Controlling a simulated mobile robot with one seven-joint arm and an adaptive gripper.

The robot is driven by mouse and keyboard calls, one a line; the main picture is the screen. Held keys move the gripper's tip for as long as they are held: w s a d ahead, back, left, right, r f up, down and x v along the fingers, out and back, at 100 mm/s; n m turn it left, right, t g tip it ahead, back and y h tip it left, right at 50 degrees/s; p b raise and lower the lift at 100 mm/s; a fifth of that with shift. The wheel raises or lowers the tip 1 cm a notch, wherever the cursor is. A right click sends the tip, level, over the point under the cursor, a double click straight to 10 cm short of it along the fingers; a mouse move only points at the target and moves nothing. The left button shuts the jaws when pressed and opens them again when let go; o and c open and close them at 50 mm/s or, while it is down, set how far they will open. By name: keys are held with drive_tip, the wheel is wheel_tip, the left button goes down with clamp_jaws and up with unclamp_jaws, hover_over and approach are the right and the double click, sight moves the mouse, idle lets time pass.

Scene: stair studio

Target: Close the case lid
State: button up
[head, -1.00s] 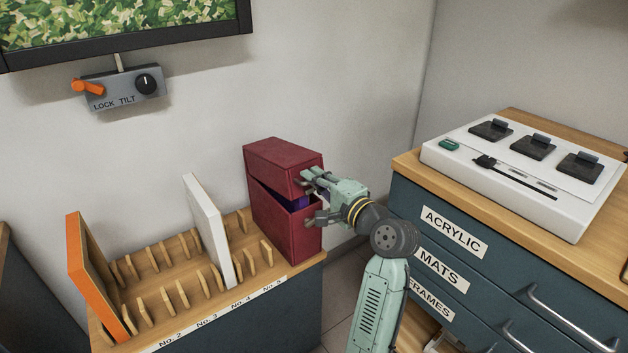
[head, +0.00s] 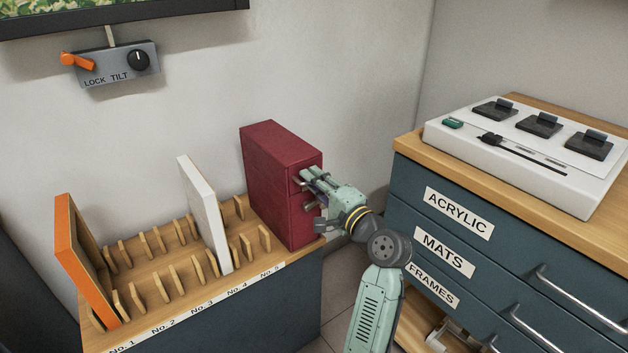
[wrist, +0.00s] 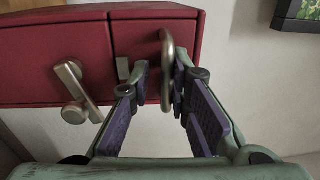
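The dark red case (head: 270,170) stands upright at the right end of the wooden rack. Its lid (head: 275,145) sits down on the body, with only a thin seam on the front. In the wrist view the case (wrist: 40,50) appears on its side, with the lid (wrist: 187,30) at right of the seam. A metal loop handle (wrist: 167,75) on the lid is between the fingers of my gripper (wrist: 160,78). The fingers stand apart, the right one close to the loop. A metal latch lever (wrist: 73,85) is on the body. My gripper (head: 306,180) is at the case front.
The slotted rack (head: 165,265) holds a white panel (head: 203,213) and an orange frame (head: 80,265) left of the case. A drawer cabinet (head: 480,270) with a white control box (head: 510,165) stands to the right. A lock-tilt box (head: 120,65) is on the wall behind.

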drive_tip(key=v, duration=1.2)
drive_tip(key=shift+r, duration=0.1)
